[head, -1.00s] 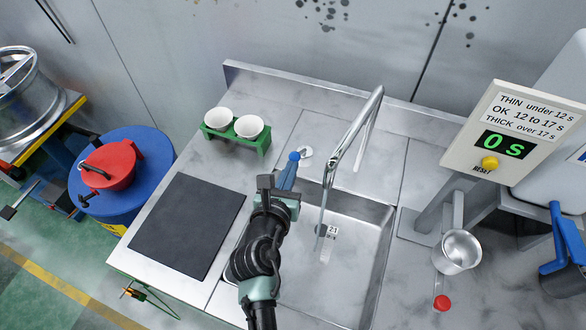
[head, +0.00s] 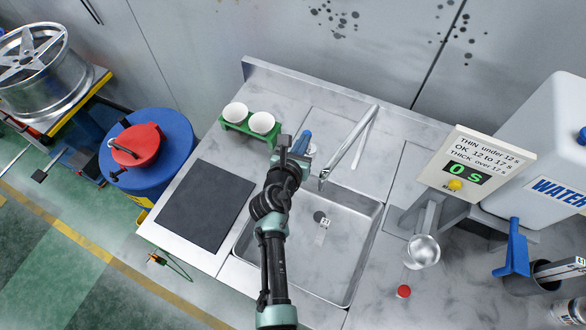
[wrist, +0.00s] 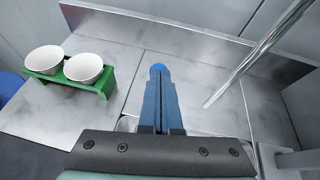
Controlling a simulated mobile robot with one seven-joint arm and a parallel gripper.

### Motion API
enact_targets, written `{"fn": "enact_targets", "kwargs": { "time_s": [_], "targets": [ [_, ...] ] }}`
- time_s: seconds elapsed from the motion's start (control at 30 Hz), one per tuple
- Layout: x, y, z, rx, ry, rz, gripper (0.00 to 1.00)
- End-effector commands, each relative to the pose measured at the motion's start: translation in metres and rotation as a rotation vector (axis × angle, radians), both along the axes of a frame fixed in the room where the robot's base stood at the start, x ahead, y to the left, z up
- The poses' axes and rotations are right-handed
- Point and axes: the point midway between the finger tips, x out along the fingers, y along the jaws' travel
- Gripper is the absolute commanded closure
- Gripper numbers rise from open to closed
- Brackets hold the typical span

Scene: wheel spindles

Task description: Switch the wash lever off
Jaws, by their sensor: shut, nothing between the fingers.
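My gripper (head: 303,143) is shut, its blue fingers together, at the back edge of the sink beside the faucet. In the wrist view the fingers (wrist: 160,105) point at the round blue knob of the wash lever (wrist: 157,68), just past their tips. I cannot tell whether they touch it. The lever's shaft is hidden behind the fingers, and its setting is not clear. The faucet (head: 352,143) arches over the sink (head: 345,265); no water stream shows below its spout now.
A green holder with two white cups (head: 262,122) stands left of the lever. A dark mat (head: 205,205) lies left of the sink. At right are a timer sign reading 0 s (head: 470,165), a metal cup (head: 422,250) and a white water tank (head: 545,150).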

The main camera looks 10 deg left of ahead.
Motion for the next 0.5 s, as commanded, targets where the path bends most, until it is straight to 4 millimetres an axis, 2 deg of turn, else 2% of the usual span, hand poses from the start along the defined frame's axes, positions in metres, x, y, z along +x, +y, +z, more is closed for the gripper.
{"fn": "enact_targets", "kwargs": {
  "time_s": [0.07, 0.5],
  "targets": [
    [0.008, -0.003, 0.008, -0.001, -0.001, -0.001, 1.0],
    [0.031, -0.01, 0.014, -0.001, -0.001, -0.001, 1.0]
  ]
}}
